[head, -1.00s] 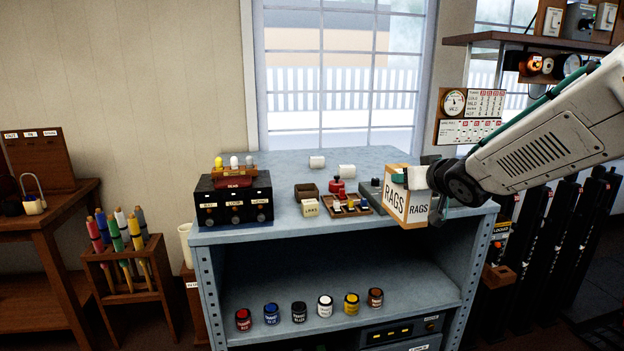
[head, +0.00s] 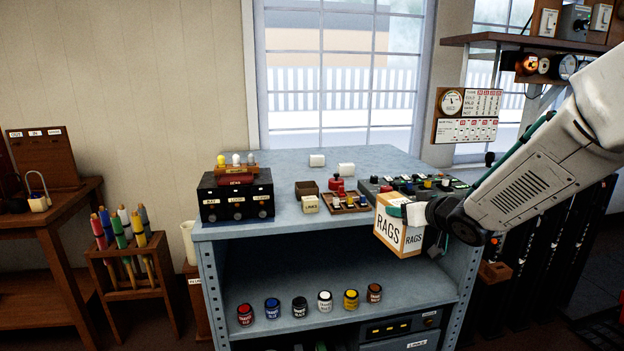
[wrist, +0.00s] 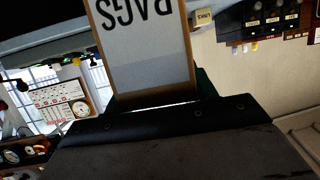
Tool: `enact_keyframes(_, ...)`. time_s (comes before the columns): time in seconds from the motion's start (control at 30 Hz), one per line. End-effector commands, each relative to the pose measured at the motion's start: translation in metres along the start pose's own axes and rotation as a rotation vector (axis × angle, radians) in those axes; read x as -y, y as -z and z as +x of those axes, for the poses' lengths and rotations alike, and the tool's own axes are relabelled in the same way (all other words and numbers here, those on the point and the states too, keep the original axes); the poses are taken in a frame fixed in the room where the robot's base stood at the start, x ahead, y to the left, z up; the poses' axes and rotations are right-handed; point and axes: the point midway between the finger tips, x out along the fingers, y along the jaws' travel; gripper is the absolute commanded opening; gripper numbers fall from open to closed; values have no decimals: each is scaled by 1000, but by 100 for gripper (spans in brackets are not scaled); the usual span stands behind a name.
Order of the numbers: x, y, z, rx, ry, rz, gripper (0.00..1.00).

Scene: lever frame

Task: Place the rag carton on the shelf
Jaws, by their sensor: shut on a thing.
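The rag carton (head: 389,226) is a white and tan box lettered RAGS. In the head view it hangs in the air in front of the right part of the blue-grey unit's top. My gripper (head: 416,214) is shut on it from the right side. The carton also shows in the wrist view (wrist: 140,50), with its lettering upside down. The blue-grey unit has an open shelf (head: 300,272) below its top. Several small paint jars (head: 325,301) stand in a row on that shelf. The gripper's fingers are partly hidden by the carton.
The unit's top holds a black box with knobs (head: 236,203), a small labelled block (head: 311,204), a wooden tray (head: 350,208) and switch panels (head: 425,184). A device with yellow lights (head: 398,328) sits under the shelf at right. The shelf behind the jars looks clear.

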Motion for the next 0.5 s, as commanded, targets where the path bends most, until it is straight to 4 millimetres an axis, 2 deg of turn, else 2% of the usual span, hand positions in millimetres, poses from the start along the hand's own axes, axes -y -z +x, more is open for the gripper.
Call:
enact_keyframes(0.03, -3, -18, 4, 7, 1, 5, 8)
enact_keyframes(0.3, -20, -99, 13, 5, -26, 12, 8)
enact_keyframes(0.4, -25, -113, 14, 2, -37, 15, 8)
enact_keyframes(0.5, -32, -111, 14, -3, -54, 18, 8)
